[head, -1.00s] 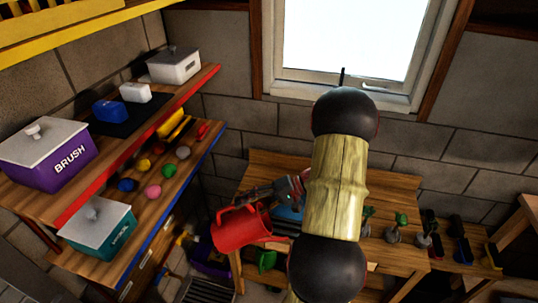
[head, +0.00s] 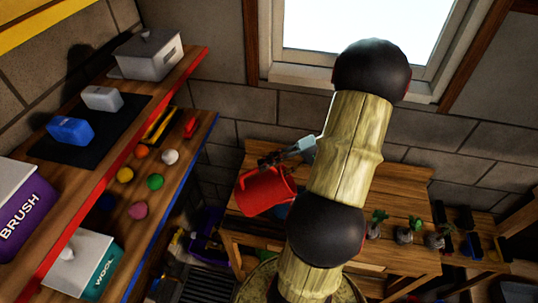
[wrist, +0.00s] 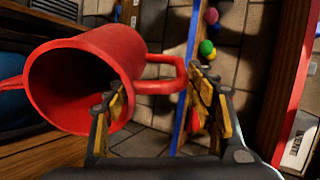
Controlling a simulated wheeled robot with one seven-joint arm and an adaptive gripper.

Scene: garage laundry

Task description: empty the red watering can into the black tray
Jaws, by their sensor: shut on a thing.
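The red watering can (head: 265,190) is held up near the left end of the wooden workbench in the head view, and looks tilted. In the wrist view the can (wrist: 105,65) fills the upper left, with its wide round mouth turned toward the camera. The inside of the mouth is dark red, and I cannot tell what it holds. My gripper (wrist: 160,105) is shut on the can's handle, which passes between the fingers; in the head view my gripper (head: 290,153) is partly covered by my arm.
The wooden workbench (head: 405,195) carries several small potted plants. A blue thing (head: 283,212) lies partly hidden under the can. Shelves at left hold a wool box (head: 95,260), coloured balls and other boxes. A dark slatted thing (head: 205,285) is on the floor.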

